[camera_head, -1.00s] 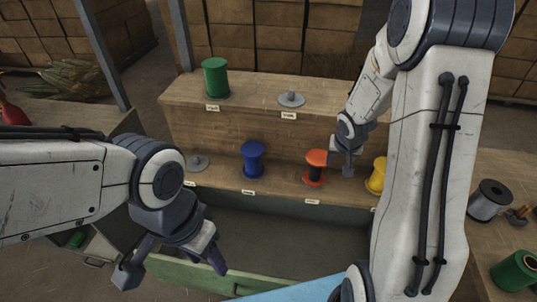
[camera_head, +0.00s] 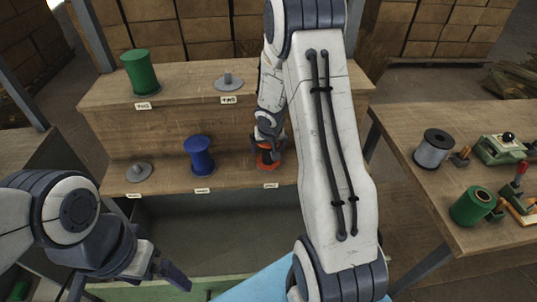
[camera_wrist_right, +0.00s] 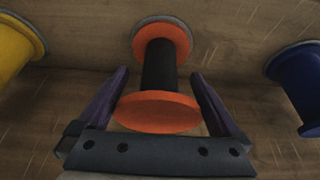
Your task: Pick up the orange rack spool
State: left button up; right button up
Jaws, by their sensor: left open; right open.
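The orange spool (camera_head: 267,160) stands on the lower step of the wooden rack, mostly hidden behind my right gripper in the head view. In the right wrist view the orange spool (camera_wrist_right: 159,110) has orange flanges and a black core. My right gripper (camera_wrist_right: 155,85) is open, with one finger on each side of the spool and visible gaps between the fingers and the core. In the head view my right gripper (camera_head: 268,140) is at the spool. My left gripper (camera_head: 125,284) is open and empty at the lower left, away from the rack spools.
A blue spool (camera_head: 200,157) stands left of the orange one; a yellow spool (camera_wrist_right: 15,50) is on its other side. A green spool (camera_head: 141,72) stands on the upper step. Bare holders (camera_head: 229,81) show. A side table (camera_head: 455,130) at right carries a grey spool and another green one.

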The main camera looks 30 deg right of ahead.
jog(key=shift+f, duration=0.15)
jog(key=c, duration=1.1)
